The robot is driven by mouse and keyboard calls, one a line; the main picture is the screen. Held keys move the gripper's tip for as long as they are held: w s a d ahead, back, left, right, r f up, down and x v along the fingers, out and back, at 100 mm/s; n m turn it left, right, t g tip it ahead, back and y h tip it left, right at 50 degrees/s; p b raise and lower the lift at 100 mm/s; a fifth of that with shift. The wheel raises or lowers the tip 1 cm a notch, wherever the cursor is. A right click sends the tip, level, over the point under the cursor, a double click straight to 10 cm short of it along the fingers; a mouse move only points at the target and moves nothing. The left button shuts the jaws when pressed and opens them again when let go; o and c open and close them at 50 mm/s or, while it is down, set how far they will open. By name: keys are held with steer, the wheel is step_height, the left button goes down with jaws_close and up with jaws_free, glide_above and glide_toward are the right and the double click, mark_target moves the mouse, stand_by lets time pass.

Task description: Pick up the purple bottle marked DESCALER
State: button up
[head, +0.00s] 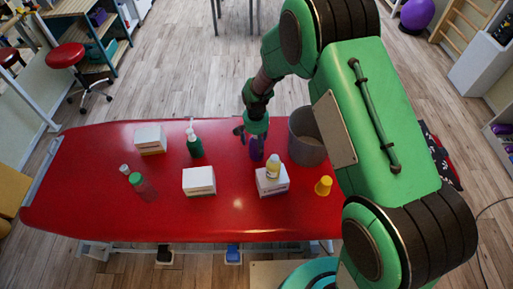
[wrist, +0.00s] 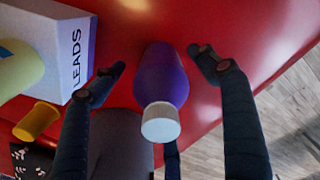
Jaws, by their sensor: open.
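The purple bottle (head: 256,152) stands on the red treatment table, just below my gripper (head: 252,134) in the head view. In the wrist view the purple bottle (wrist: 163,72) has a white cap and lies between the dark fingers of my gripper (wrist: 159,64). The fingers are spread, with gaps on both sides of the bottle. I see no marking on the bottle in either view.
A white box (head: 272,184) marked LEADS, with a yellowish bottle (head: 273,167) on top, stands close by. A yellow cup (head: 323,187) and a grey bin (head: 305,140) are to the right. Other bottles and boxes stand on the left of the red table (head: 90,190).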

mark_target(256, 149)
steer(key=shift+w+f+b, duration=0.1)
steer(key=shift+f+b, duration=0.5)
steer(key=shift+f, duration=1.7)
steer(key=c, duration=1.7)
steer(key=shift+c, duration=0.2)
steer(key=shift+r, duration=0.1)
steer(key=shift+r+p, duration=1.05)
steer(key=shift+r, duration=3.9)
